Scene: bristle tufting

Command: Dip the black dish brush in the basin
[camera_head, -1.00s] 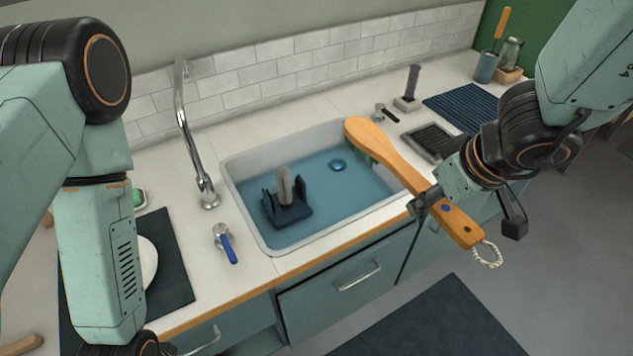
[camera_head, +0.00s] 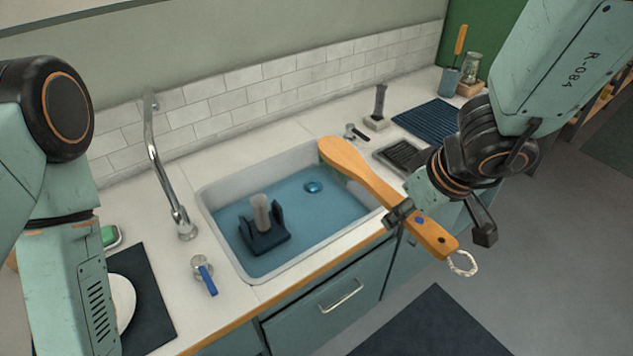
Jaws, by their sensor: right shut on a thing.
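My right gripper (camera_head: 402,216) is shut on the handle of a wooden, orange-brown brush (camera_head: 362,178) with a pale cord loop at its near end. The white basin (camera_head: 222,243) holds blue water and a dark blue stand with an upright grey cylinder (camera_head: 262,212). A dark upright handle (camera_head: 380,100) stands in a white block behind the basin; I cannot tell whether it is a dish brush. My left arm is at the left; its gripper is out of view.
A chrome faucet (camera_head: 156,165) and a blue-handled valve (camera_head: 204,275) stand left of the basin. A dark mat with a white plate (camera_head: 122,302) lies at lower left. A ribbed navy mat (camera_head: 428,122) and a blue cup (camera_head: 449,82) are at the back right.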

